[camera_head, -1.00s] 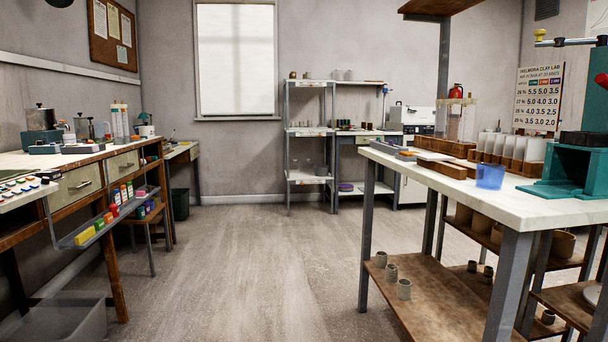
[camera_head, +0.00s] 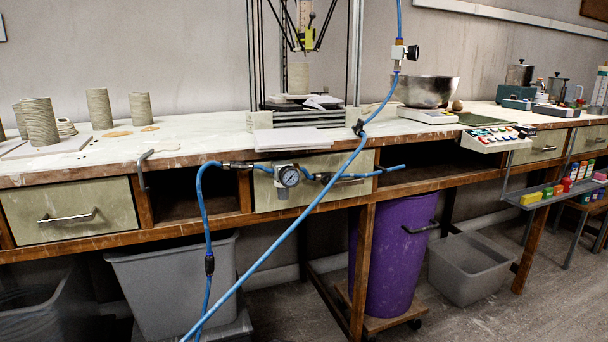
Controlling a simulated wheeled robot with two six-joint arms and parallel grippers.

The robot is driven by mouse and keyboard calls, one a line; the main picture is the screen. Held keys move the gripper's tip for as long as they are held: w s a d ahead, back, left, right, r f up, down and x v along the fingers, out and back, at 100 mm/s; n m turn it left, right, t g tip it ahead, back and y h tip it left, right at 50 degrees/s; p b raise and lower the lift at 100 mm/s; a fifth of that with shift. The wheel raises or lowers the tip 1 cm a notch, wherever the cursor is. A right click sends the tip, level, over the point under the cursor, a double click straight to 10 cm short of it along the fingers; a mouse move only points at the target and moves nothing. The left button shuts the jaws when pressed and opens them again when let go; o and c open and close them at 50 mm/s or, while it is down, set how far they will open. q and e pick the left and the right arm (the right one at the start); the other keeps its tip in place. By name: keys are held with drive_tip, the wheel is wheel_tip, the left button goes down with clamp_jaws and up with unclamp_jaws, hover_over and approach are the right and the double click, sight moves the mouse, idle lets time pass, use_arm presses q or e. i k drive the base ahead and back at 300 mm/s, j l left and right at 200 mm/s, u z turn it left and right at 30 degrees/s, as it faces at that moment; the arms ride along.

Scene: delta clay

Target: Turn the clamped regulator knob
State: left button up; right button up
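A regulator with a round pressure gauge (camera_head: 289,177) hangs at the front edge of the workbench, before a pale drawer front (camera_head: 330,190). Blue hose (camera_head: 202,190) joins its left side, and a fitting with more blue hose (camera_head: 385,171) leads off to its right. Its knob is too small to make out for certain. A second fitting with a dark round knob (camera_head: 413,52) sits higher up on the vertical blue hose. A black clip (camera_head: 358,128) is on the diagonal hose. Neither of my grippers is in view.
A diagonal blue hose (camera_head: 285,243) crosses in front. Grey bins (camera_head: 175,285) and a purple barrel (camera_head: 390,260) stand below.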

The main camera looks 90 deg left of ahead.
sight(283, 193)
drive_tip(key=u, duration=2.35)
drive_tip(key=i+l, duration=0.1)
drive_tip(key=l, duration=0.35)
drive_tip(key=i+l+u, duration=0.1)
drive_tip(key=l, duration=0.75)
drive_tip(key=i+u, duration=0.05)
drive_tip(key=i, duration=0.05)
